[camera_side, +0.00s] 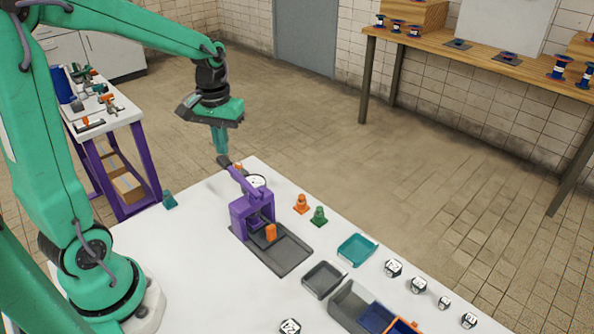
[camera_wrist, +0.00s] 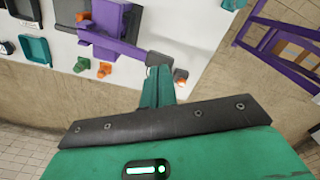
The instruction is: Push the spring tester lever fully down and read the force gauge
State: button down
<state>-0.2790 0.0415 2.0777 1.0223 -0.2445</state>
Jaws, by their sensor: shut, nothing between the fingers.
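The purple spring tester (camera_side: 252,212) stands on a dark base plate (camera_side: 285,252) on the white table. Its purple lever (camera_side: 246,183) slants up and out to a dark knob (camera_side: 224,161). The lever also shows in the wrist view (camera_wrist: 122,46). A round white gauge (camera_side: 257,181) sits behind the lever, too small to read. An orange piece (camera_side: 271,231) is at the tester's front. My gripper (camera_side: 222,153) points down, shut and empty, with its tips at the knob. In the wrist view the tips (camera_wrist: 159,70) overlap the knob; I cannot tell whether they touch.
An orange cone (camera_side: 301,204) and a green cone (camera_side: 319,216) stand right of the tester. A teal tray (camera_side: 356,249), a grey tray (camera_side: 323,279) and several numbered white blocks lie further front right. A purple-legged side table (camera_side: 110,130) stands at the left.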

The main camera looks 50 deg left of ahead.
aim_at(224, 159)
jog(key=shift+f, duration=3.75)
dwell(0.4)
jog(key=shift+r, duration=6.05)
jog(key=shift+s+d+r, duration=0.3)
jog(key=shift+d, duration=0.1)
jog(key=s+d+r+m+t, duration=0.2)
jog(key=s+d+m+t, duration=0.3)
jog(key=s+d, duration=0.3)
jog(key=shift+s+d+m+t, duration=0.3)
jog(key=shift+s+d+m, duration=0.15)
jog(key=shift+s, duration=0.8)
